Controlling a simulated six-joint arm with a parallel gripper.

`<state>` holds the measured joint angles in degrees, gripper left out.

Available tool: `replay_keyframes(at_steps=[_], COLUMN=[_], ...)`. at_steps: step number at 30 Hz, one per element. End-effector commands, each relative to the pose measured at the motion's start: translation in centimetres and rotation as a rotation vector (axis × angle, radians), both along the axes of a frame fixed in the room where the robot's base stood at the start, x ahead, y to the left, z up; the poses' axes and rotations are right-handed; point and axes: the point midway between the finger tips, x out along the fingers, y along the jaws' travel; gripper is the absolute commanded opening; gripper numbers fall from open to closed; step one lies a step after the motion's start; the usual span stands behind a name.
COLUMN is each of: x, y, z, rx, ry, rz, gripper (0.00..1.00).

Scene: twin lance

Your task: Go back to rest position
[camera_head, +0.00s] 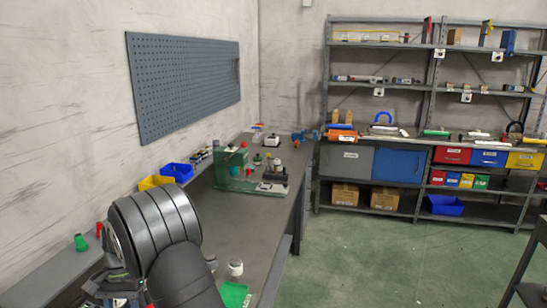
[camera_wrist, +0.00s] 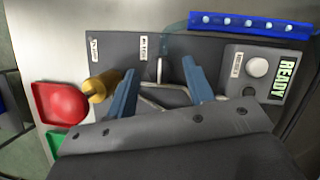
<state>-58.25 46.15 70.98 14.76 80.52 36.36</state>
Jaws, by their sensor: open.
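My gripper (camera_wrist: 160,85) is open in the wrist view, its two blue fingers apart over a dark grey panel (camera_wrist: 212,55). A thin upright metal piece (camera_wrist: 160,68) and a bent metal bar show between and behind the fingers. I see nothing clamped between them. A brass cylinder (camera_wrist: 101,86) lies just left of the left finger, and I cannot tell if they touch. In the head view my dark arm reaches over the bench (camera_head: 255,215) at the lower left and hides part of it.
The panel bears a white button (camera_wrist: 257,67) and a READY display (camera_wrist: 283,80). A blue strip (camera_wrist: 250,24) lies behind. A green machine (camera_head: 232,166) stands farther along the bench. The floor (camera_head: 365,260) at right is clear.

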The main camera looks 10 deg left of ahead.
Motion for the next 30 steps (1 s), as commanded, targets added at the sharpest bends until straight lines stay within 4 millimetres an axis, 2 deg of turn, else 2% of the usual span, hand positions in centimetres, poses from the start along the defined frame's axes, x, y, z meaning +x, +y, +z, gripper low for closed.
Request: replay_keyframes(at_steps=[6, 12, 18, 26, 30], x=[0.07, 0.03, 0.06, 0.05, 0.03], y=[-0.3, -0.4, -0.43, -0.43, -0.43], z=[0.04, 0.02, 0.03, 0.01, 0.01], rx=[0.0, -0.001, 0.0, 0.0, 0.0], ry=[0.0, 0.001, 0.0, 0.0, 0.0], rz=[-0.228, -0.385, -0.455, -0.463, -0.462], gripper=[0.48, 0.48, 0.48, 0.48, 0.71])
